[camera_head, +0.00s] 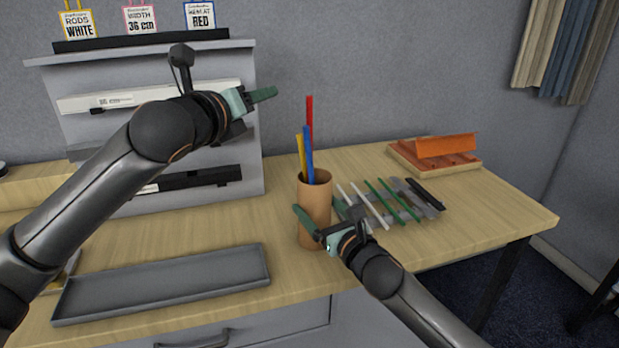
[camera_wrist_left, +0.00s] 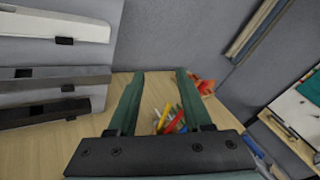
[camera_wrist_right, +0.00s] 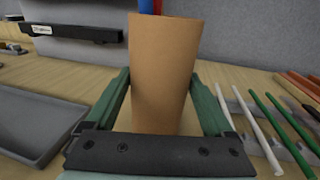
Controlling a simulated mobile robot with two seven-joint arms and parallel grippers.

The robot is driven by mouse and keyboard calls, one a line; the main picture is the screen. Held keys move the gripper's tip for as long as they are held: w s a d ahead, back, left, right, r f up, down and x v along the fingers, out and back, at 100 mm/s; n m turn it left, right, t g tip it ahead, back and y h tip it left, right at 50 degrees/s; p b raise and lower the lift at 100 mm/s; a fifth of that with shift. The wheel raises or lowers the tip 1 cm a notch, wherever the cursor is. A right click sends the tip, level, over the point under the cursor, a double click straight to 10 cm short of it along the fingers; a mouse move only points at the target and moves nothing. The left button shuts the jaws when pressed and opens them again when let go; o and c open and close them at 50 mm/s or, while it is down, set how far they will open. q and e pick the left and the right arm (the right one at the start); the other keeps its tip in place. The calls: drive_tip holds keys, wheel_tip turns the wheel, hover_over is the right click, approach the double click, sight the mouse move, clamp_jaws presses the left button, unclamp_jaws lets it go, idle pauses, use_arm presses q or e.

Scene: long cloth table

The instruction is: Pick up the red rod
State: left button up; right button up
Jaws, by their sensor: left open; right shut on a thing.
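The red rod (camera_head: 309,124) stands upright in a tan cylindrical cup (camera_head: 315,190) on the table, rising above a blue rod (camera_head: 307,155) and a yellow rod (camera_head: 301,157). It also shows in the left wrist view (camera_wrist_left: 169,127), between the fingers and farther off. My right gripper (camera_head: 322,222) is shut on the cup, one finger on each side; the cup fills the space between the fingers in the right wrist view (camera_wrist_right: 163,85). My left gripper (camera_head: 254,98) is open and empty, raised to the left of the red rod near the shelf rack.
A grey shelf rack (camera_head: 235,62) with several rails stands behind my left arm. An empty grey tray (camera_head: 165,284) lies at the front left. White, green and black rods lie on a grey holder (camera_head: 424,206) right of the cup. An orange tray (camera_head: 436,160) sits at the back right.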

sight(311, 106)
use_arm(q)
drive_tip(key=s+d+f+m+h, duration=0.1)
drive_tip(key=s+d+m+h, duration=0.3)
drive_tip(key=m, duration=0.3)
drive_tip(key=shift+y, duration=0.5)
drive_tip(key=shift+s+d+f+x, duration=0.1)
drive_tip(key=shift+d+f+x, duration=0.1)
drive_tip(key=shift+x, duration=1.7)
drive_tip(key=shift+s+d+f+x, duration=0.15)
drive_tip(key=shift+d+x, duration=0.1)
drive_tip(key=shift+x, duration=1.65)
drive_tip(key=shift+s+d+f+x, duration=0.1)
drive_tip(key=shift+d+f+x, duration=0.1)
drive_tip(key=shift+x, duration=1.65)
clamp_jaws()
